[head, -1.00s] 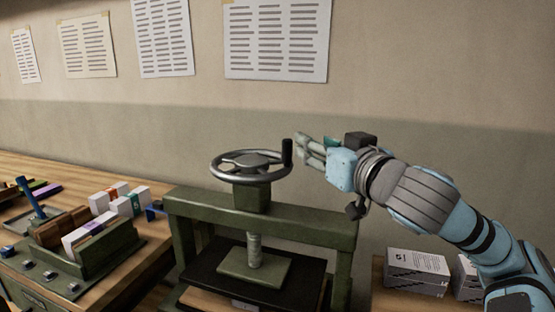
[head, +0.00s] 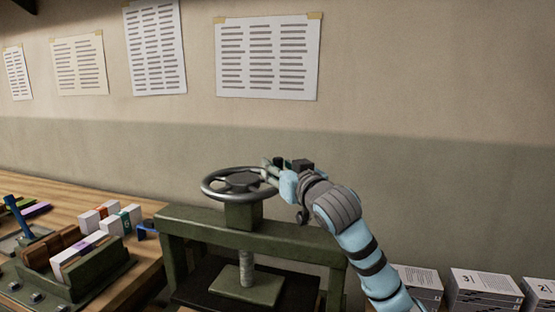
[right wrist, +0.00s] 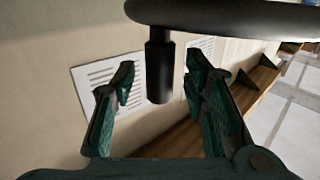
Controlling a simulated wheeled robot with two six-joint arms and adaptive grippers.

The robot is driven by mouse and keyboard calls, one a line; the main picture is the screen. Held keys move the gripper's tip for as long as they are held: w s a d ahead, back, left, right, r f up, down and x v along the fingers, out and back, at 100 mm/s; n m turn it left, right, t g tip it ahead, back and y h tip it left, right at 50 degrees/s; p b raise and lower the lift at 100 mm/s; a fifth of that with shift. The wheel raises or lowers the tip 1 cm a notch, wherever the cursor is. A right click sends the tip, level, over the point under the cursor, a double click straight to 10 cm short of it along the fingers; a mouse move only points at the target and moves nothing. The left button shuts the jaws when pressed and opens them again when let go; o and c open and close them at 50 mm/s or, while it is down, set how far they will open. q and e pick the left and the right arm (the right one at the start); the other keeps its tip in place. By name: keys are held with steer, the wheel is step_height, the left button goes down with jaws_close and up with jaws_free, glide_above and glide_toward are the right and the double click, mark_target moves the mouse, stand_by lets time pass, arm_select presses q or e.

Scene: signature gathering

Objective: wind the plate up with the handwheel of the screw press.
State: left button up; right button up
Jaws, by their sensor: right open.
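The screw press (head: 190,222) is a green frame with a grey handwheel (head: 208,191) on top. Its threaded screw (head: 247,268) runs down to a green plate (head: 245,287) below the crossbar. My right gripper (head: 268,168) is at the right rim of the handwheel and hides the handle in the head view. In the right wrist view the wheel's dark handle (right wrist: 159,70) stands between the open fingers of my right gripper (right wrist: 160,100), with a gap visible on each side. The rim (right wrist: 220,15) crosses the top of that view. My left gripper is not in view.
A green block rack (head: 95,265) with white and brown blocks stands on the wooden table (head: 50,185) at left. Paper stacks (head: 480,285) lie at lower right. Printed sheets (head: 268,55) hang on the wall behind the press.

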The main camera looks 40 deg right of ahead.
steer(key=shift+w+d, duration=0.1)
steer(key=shift+w, duration=0.4)
jaws_close()
